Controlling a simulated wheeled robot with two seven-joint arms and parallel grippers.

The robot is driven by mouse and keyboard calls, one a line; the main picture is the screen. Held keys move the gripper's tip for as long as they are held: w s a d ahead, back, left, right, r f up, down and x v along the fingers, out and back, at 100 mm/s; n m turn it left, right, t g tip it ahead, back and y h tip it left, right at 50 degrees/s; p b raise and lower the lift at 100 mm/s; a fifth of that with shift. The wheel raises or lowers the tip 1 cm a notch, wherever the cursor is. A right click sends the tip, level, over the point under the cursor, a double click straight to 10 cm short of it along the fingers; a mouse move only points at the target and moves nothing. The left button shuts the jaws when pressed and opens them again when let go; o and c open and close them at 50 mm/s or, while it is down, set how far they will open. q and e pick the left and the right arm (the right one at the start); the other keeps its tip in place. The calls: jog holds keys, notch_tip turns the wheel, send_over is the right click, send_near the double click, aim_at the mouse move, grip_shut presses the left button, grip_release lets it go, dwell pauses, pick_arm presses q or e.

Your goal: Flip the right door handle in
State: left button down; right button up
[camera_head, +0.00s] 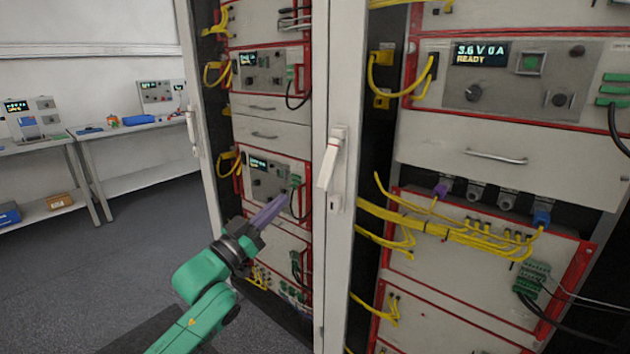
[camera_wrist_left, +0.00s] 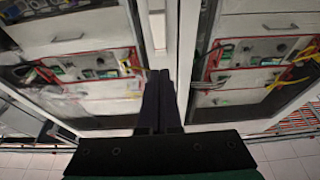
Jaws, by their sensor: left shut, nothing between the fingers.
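A white door handle (camera_head: 330,162) sits on the pale upright door edge in the middle of the head view. Its lower end stands out and tilts to the left, away from the door face. A second white handle (camera_head: 191,131) is on the door edge further left. My left gripper (camera_head: 283,199) is shut and empty, its purple fingers pointing up and right, to the left of and lower than the middle handle, apart from it in the picture. In the left wrist view the closed fingers (camera_wrist_left: 159,75) point at a pale upright post; I cannot clearly make out the handle there. My right gripper is out of view.
Cabinet racks with red-edged modules stand on both sides of the middle door edge. Yellow cables (camera_head: 450,228) hang from the right rack. Benches (camera_head: 120,130) with instruments stand at the far left. Grey floor (camera_head: 150,240) is open at the left.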

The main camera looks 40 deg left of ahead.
pick_arm(q)
jog(key=p, duration=0.3)
send_near(325, 170)
notch_tip(325, 170, up, 4)
jog(key=w, duration=0.2)
jog(key=w+f, duration=0.1)
jog(key=w+p, duration=0.1)
jog(key=w, duration=0.1)
jog(key=shift+a+f, duration=0.1)
jog(key=shift+f, duration=0.2)
jog(key=shift+w+f, duration=0.3)
